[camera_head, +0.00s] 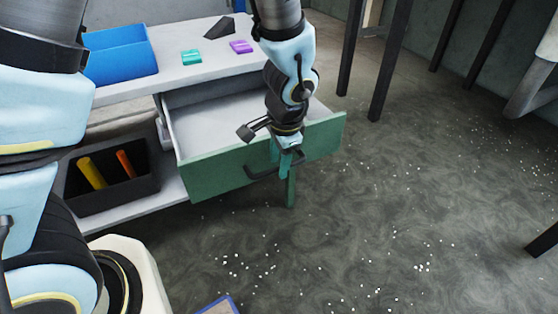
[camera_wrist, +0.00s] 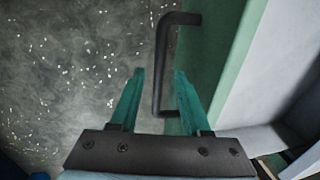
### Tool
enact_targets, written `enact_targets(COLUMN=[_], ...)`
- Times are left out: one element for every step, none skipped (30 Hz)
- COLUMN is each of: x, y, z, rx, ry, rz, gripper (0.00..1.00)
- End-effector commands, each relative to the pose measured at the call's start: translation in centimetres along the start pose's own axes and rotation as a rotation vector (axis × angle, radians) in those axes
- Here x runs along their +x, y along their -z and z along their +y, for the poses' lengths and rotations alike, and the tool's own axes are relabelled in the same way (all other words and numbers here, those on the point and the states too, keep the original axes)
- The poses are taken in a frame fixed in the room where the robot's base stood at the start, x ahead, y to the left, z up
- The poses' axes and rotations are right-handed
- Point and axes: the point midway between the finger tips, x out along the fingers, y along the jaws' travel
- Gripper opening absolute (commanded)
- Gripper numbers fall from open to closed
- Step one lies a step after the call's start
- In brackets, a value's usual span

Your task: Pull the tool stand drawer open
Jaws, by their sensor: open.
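The tool stand (camera_head: 190,75) is a pale bench with a green-fronted drawer (camera_head: 220,170). The drawer is pulled well out, and its light grey inside shows bare where I can see it. A black bar handle (camera_head: 262,173) is fixed on its front and also shows in the wrist view (camera_wrist: 161,65). My gripper (camera_head: 283,185) is at the drawer front by the handle, pointing down. In the wrist view its two green fingers (camera_wrist: 158,85) stand apart, with the lower part of the handle between them. I cannot tell whether either finger touches the handle.
On the stand top are a blue bin (camera_head: 120,55), a teal block (camera_head: 191,57), a purple block (camera_head: 241,46) and a dark wedge (camera_head: 220,27). A black bin (camera_head: 115,197) with yellow and orange tools sits on the lower shelf. White bits (camera_head: 422,267) litter the floor. Dark posts (camera_head: 390,60) stand behind.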

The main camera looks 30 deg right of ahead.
Motion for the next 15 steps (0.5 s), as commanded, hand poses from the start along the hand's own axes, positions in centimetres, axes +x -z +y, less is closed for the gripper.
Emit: enact_targets(x=[0.0,0.0,0.0,-0.1,-0.3,-0.6,-0.8,-1.2,-1.7,-2.2,-2.8,-3.5,-4.2,-4.8,-5.6], y=[0.0,0.0,0.0,0.0,0.0,0.1,0.1,0.1,0.1,0.1,0.1,0.1,0.1,0.1,0.1], z=[0.0,0.0,0.0,0.0,0.0,-0.1,-0.1,-0.1,-0.1,-0.1,-0.1,-0.1,-0.1,-0.1,-0.1], rx=[0.000,0.000,0.000,0.000,-0.001,-0.001,-0.002,-0.002,-0.002,-0.001,0.000,-0.001,-0.002,-0.002,-0.003], ry=[0.000,0.000,0.000,0.000,0.000,0.001,0.001,0.001,0.001,0.001,0.002,0.002,0.002,0.002,0.002], rz=[0.000,0.000,0.000,0.001,0.001,0.002,0.002,0.002,0.004,0.005,0.005,0.005,0.006,0.006,0.006], gripper=[0.47,0.47,0.47,0.47,0.47,0.47,0.47,0.47,0.47,0.47,0.47,0.47,0.47,0.47,0.47])
